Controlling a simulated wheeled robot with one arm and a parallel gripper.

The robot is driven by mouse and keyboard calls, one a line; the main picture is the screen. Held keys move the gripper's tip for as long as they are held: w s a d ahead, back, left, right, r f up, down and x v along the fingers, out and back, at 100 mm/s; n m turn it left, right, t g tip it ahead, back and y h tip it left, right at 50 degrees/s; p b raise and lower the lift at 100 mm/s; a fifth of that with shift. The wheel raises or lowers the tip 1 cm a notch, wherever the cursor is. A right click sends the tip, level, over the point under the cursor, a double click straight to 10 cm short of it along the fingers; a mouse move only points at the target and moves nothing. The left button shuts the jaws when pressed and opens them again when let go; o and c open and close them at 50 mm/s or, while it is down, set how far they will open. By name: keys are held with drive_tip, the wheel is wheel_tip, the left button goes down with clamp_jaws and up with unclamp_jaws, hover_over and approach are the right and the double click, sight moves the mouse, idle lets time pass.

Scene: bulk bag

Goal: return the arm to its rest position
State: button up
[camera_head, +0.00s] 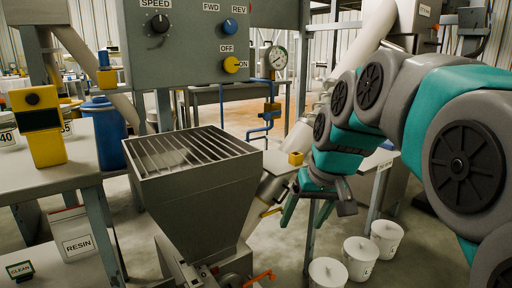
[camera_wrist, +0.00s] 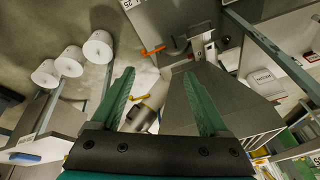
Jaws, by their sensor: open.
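My arm reaches in from the right in the head view, with teal and grey links. My gripper (camera_head: 317,208) points downward to the right of the grey hopper (camera_head: 200,200), apart from it. In the wrist view my gripper (camera_wrist: 160,100) shows two green fingers spread wide. Nothing is held between them. The hopper with its barred top also shows in the wrist view (camera_wrist: 235,95), beyond the right finger. The rest position itself is not marked in either view.
A control panel (camera_head: 190,42) with knobs hangs above the hopper. A left table (camera_head: 60,172) bears a yellow device (camera_head: 38,128); a RESIN box (camera_head: 82,240) is below. Several white buckets (camera_head: 359,258) stand on the floor below my gripper. A blue pipe (camera_head: 265,122) with a gauge is behind.

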drive_tip(key=s+d+f+g, duration=0.1)
drive_tip(key=s+f, duration=0.5)
drive_tip(key=s, duration=0.3)
drive_tip(key=s+d+f+g+h, duration=0.1)
drive_tip(key=s+d+f+g, duration=0.1)
drive_tip(key=s+f, duration=0.4)
drive_tip(key=s+d+f+m+g+h, duration=0.1)
drive_tip(key=s+f, duration=0.4)
drive_tip(key=s, duration=0.7)
drive_tip(key=shift+d+f+g, duration=0.4)
drive_tip(key=shift+d+g, duration=0.2)
drive_tip(key=shift+d, duration=0.05)
